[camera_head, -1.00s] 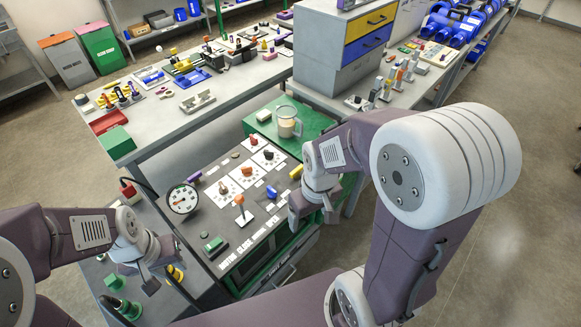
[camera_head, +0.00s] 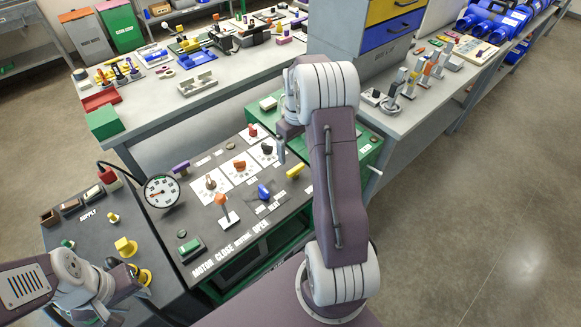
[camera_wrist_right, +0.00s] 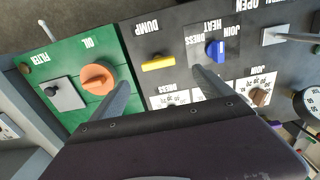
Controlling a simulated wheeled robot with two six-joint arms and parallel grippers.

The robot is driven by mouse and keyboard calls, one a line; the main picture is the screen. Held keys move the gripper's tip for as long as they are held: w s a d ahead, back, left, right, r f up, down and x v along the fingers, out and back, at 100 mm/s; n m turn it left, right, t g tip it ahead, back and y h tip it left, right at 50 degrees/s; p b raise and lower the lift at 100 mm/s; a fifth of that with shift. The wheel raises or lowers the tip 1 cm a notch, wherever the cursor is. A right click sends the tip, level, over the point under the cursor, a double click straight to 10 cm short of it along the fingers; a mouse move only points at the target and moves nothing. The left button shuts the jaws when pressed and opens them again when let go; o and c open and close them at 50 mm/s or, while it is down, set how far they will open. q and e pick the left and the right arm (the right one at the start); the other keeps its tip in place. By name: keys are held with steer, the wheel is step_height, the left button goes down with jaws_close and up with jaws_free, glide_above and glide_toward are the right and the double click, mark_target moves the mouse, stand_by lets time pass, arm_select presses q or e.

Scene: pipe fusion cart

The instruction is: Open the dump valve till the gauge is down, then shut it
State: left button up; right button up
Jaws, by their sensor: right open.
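The dump valve is a yellow bar handle (camera_head: 296,171) at the right edge of the dark control panel (camera_head: 232,232). In the right wrist view the yellow handle (camera_wrist_right: 158,63) sits beside the word DUMP, lying crosswise. My right gripper (camera_wrist_right: 160,88) is open and empty, its two fingers either side of the handle's column and apart from it. In the head view the right gripper (camera_head: 282,148) is partly hidden by its arm. The round white gauge (camera_head: 162,191) stands at the panel's left; its reading is too small to tell. My left gripper (camera_head: 136,284) is low at left.
An orange OIL knob (camera_wrist_right: 98,79) on the green unit is close to one right finger. A yellow knob (camera_head: 125,246) is near the left gripper. Floor at right is clear.

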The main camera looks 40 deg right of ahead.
mark_target(294, 168)
steer(key=f, duration=0.2)
steer(key=shift+w+a+f, duration=0.1)
steer(key=shift+a+f, duration=0.25)
steer(key=shift+a, duration=0.05)
steer(key=f, duration=0.2)
steer(key=d+f, duration=0.1)
steer(key=f, duration=0.1)
steer(key=d+f, duration=0.1)
steer(key=f, duration=0.1)
steer(key=shift+w+f, duration=0.2)
steer(key=shift+f, duration=0.15)
steer(key=shift+a+f, duration=0.15)
steer(key=shift+s+a+r, duration=0.2)
steer(key=shift+a+r, duration=0.05)
steer(key=shift+a, duration=0.05)
steer(key=shift+c, duration=0.7)
steer(key=shift+w+a, duration=0.1)
steer(key=c, duration=1)
steer(key=shift+w+f, duration=0.15)
steer(key=shift+c, duration=1.1)
arm_select(q)
steer(key=shift+w+d, duration=0.15)
steer(key=shift+w, duration=0.2)
steer(key=shift+s+d, duration=0.1)
